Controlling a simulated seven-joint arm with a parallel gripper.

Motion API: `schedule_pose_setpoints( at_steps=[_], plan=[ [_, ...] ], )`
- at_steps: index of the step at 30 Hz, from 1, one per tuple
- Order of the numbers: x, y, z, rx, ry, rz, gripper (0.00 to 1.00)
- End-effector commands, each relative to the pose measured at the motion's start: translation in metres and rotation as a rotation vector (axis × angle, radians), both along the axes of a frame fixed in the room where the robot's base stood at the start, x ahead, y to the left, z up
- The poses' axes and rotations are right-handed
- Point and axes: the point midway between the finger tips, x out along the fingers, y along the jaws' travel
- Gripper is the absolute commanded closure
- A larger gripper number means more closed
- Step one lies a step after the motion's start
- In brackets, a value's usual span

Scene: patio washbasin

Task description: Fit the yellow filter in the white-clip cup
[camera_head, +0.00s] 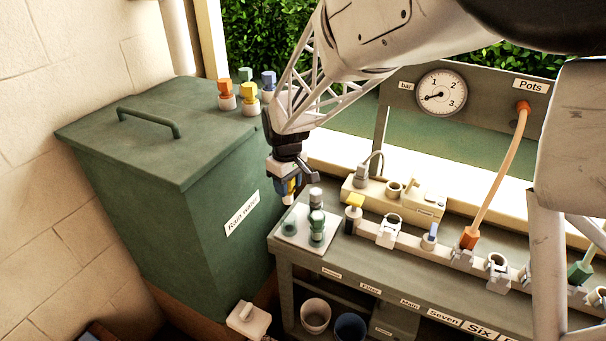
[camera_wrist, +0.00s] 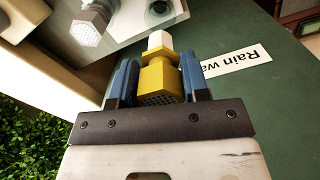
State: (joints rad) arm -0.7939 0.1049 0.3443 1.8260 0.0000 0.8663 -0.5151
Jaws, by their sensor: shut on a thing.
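My gripper (camera_head: 287,186) is shut on a yellow filter, above the left end of the bench beside the tank. In the wrist view the yellow filter (camera_wrist: 160,80) sits between the two blue fingers (camera_wrist: 157,84), with a meshed yellow block and a white end pointing away from the palm. It is held clear of the bench. A cup with a white clip (camera_head: 389,232) stands in the bench's front row, right of the gripper, and looks empty.
A green rain-water tank (camera_head: 215,225) with several coloured blocks on its lid stands left. A pale plate (camera_head: 293,236) with grey-green fittings lies below the gripper. A yellow-topped piece (camera_head: 354,203), a blue-topped piece (camera_head: 430,236) and an orange hose plug (camera_head: 468,239) occupy the row.

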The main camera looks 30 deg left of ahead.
Motion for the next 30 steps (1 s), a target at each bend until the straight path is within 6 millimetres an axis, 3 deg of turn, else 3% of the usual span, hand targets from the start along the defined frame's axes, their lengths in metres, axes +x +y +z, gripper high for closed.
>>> schedule_pose_setpoints(
  at_steps=[11,17,30],
  plan=[
    [0.002,-0.002,0.000,0.000,0.000,-0.010,0.81],
    [0.011,-0.017,0.000,0.000,0.000,-0.075,0.81],
    [0.056,-0.095,0.003,0.000,0.000,-0.431,0.81]
  ],
)
